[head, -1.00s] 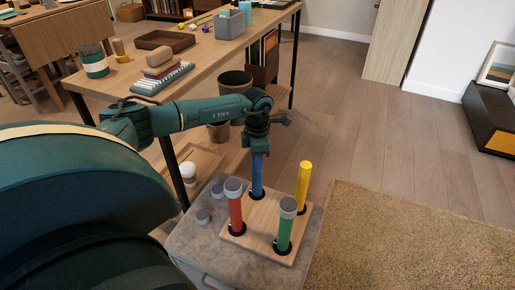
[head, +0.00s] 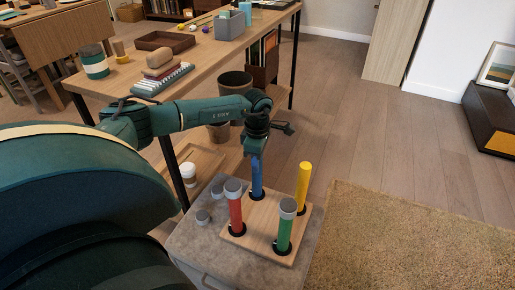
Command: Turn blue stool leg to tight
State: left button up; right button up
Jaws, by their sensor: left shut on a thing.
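The upturned wooden stool seat (head: 262,226) lies on a grey padded box top (head: 190,245). Four coloured legs stand upright in dark sockets on it. The blue leg (head: 257,178) is at the back, and my left gripper (head: 256,148) is shut on its top end from above. The gripper hides the top of the blue leg. The red leg (head: 235,210) and the green leg (head: 285,230) have grey caps. The yellow leg (head: 303,185) at the right has no grey cap. My right gripper is not in view.
A wooden workbench (head: 215,58) with trays and cups stands behind. A white cup (head: 188,174) is on its lower shelf. A shag rug (head: 400,240) lies at the right.

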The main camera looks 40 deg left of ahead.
pick_arm(q)
jog(key=o, duration=1)
jog(key=shift+c, duration=0.2)
jog(key=shift+r, duration=0.1)
notch_tip(320, 180, up, 12)
jog(key=p, duration=0.3)
jog(key=shift+r, duration=0.55)
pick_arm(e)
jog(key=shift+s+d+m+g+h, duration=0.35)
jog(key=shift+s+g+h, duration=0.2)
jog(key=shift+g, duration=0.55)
